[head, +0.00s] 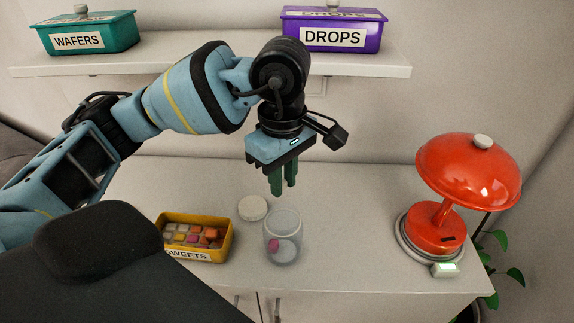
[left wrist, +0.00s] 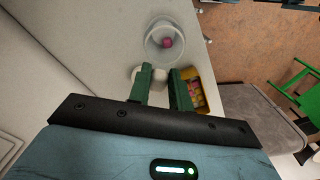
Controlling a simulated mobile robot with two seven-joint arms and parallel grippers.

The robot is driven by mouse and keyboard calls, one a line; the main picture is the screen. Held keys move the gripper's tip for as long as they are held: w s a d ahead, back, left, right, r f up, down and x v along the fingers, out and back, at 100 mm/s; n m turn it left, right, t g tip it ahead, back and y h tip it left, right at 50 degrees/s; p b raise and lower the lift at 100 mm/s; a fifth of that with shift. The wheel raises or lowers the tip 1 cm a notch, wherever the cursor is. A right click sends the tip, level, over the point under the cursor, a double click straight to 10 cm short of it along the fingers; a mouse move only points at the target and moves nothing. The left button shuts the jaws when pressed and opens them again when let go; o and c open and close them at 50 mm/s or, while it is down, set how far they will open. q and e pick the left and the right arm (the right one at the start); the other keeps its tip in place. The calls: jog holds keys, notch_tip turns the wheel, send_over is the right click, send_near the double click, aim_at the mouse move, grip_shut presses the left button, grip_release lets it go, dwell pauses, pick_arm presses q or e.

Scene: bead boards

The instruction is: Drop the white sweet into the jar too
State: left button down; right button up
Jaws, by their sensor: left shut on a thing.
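The clear jar (head: 283,225) stands open on the white worktop; it also shows in the left wrist view (left wrist: 150,46). A pink sweet (head: 274,245) lies in it, and it shows pink in the left wrist view (left wrist: 167,43). A pale round patch low in the jar may be its bottom; I cannot tell. My left gripper (head: 283,190) points down above the jar, apart from its rim. My right gripper is not in view.
A yellow sweets box (head: 227,243) with several sweets stands left of the jar. A white round lid (head: 252,208) lies behind the jar. A red lamp (head: 468,170) stands at the right. A shelf (head: 210,62) with a teal tin (head: 112,40) and purple tin (head: 370,38) is above.

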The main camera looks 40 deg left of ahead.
aim_at(284, 182)
pick_arm(q)
jog(key=shift+f, duration=0.55)
jog(key=c, duration=1.2)
grip_release()
jog(key=shift+r, duration=0.15)
jog(key=shift+r, duration=0.4)
notch_tip(284, 182, up, 6)
jog(key=shift+r, duration=0.45)
